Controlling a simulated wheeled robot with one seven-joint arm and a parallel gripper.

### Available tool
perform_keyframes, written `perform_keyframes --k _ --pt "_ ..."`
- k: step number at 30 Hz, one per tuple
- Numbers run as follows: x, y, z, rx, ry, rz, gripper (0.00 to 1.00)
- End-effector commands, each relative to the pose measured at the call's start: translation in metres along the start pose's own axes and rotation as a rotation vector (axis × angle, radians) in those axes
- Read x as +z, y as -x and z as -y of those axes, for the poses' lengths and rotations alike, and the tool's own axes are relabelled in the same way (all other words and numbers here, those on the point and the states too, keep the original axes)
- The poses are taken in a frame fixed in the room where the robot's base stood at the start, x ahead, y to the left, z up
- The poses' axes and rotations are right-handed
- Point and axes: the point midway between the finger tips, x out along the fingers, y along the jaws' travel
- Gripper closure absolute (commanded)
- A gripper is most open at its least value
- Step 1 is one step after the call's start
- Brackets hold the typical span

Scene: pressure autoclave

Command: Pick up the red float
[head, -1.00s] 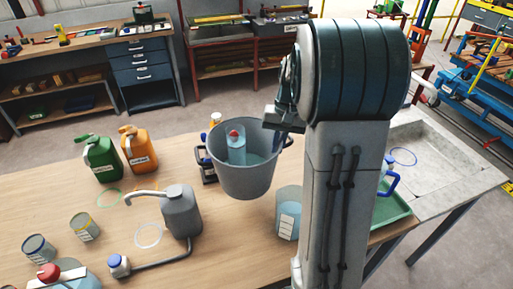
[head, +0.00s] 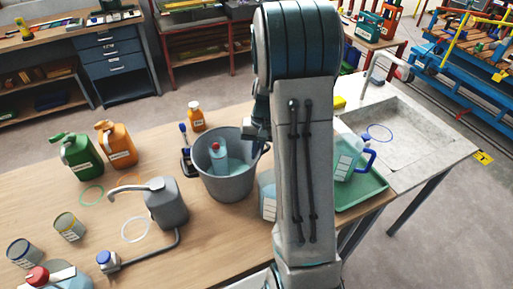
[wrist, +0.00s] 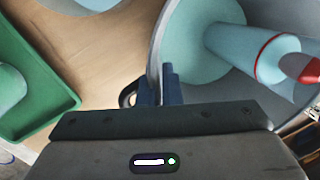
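A small red piece, apparently the red float (head: 216,147), shows at the top of a pale-blue clear cylinder (head: 220,158) standing inside a grey bucket (head: 229,185). In the wrist view the red piece (wrist: 309,70) is at the right edge, and a thin red ring circles the cylinder (wrist: 250,48). The bucket holds pale-blue liquid and appears to rest on the table. My gripper (wrist: 161,78) is at the bucket's rim, its two dark-blue fingers close together with the rim between them. It is apart from the red piece.
A grey jug with a spout (head: 168,205), a green canister (head: 82,157) and an orange canister (head: 118,145) stand left of the bucket. An orange bottle (head: 196,118) is behind it. A green tray (head: 362,192) with a blue-handled jug and a sink (head: 400,125) are at right.

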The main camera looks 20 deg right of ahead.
Motion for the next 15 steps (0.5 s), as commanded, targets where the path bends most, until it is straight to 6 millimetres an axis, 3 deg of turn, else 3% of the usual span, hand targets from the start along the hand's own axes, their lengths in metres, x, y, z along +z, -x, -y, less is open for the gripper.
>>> perform_keyframes --k 5,8,15 --pt "-0.0011 -0.0018 0.0003 -0.002 0.0 -0.003 1.0" --pt "-0.0003 -0.0024 -0.0003 0.0 0.0 0.0 0.73" --pt "-0.0002 -0.0023 -0.0002 0.0 0.0 0.0 0.73"
